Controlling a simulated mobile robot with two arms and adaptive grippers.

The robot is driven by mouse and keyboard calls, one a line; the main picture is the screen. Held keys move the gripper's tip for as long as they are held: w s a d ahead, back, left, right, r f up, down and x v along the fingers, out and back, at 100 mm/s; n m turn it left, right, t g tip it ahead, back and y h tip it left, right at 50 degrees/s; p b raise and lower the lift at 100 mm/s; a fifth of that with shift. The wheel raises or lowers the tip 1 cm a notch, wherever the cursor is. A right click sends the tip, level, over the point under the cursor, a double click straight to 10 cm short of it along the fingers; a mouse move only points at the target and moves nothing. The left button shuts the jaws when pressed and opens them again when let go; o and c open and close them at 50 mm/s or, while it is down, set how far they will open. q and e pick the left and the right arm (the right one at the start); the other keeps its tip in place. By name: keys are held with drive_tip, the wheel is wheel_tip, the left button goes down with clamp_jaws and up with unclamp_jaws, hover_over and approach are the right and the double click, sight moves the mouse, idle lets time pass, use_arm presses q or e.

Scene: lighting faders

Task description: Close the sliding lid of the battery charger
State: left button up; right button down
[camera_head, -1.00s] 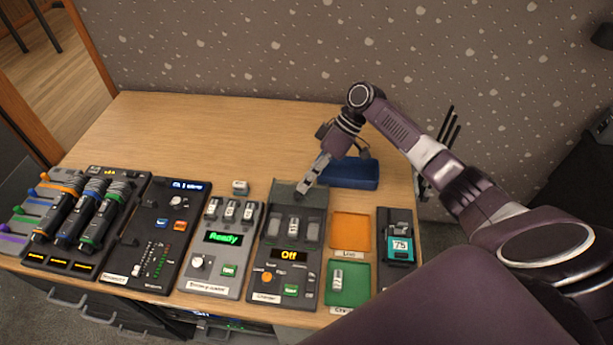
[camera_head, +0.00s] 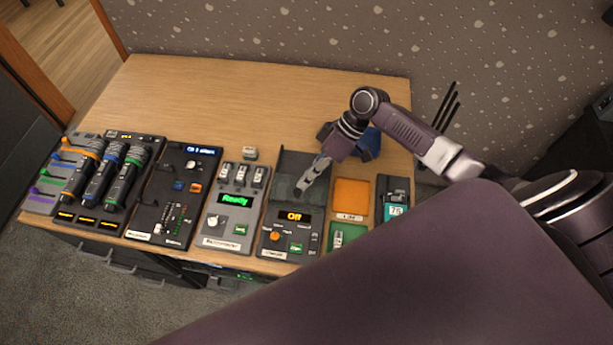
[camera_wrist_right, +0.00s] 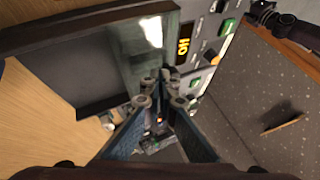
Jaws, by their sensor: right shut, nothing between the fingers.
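The battery charger (camera_head: 262,240) is a dark unit with a lit "Off" display, an orange knob and a green button. Its smoky sliding lid (camera_head: 284,191) lies over the battery bays, up near the display; the cells no longer show clearly. The back part of the charger (camera_head: 302,163) is bare and dark. In the right wrist view the lid (camera_wrist_right: 146,58) is a grey-green glossy panel beside the display. My right gripper (camera_head: 299,190) is shut and empty, its tips at the lid; whether they touch it I cannot tell. My left gripper is out of view.
Left of the charger stands a battery tester (camera_head: 226,232) reading "Ready". Orange (camera_head: 352,196) and green (camera_head: 350,232) trays lie to its right, then a small device with a teal display (camera_head: 394,211). A blue thing (camera_head: 368,143) is behind my wrist. The table's back left is clear.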

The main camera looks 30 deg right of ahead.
drive_tip(key=v, duration=1.2)
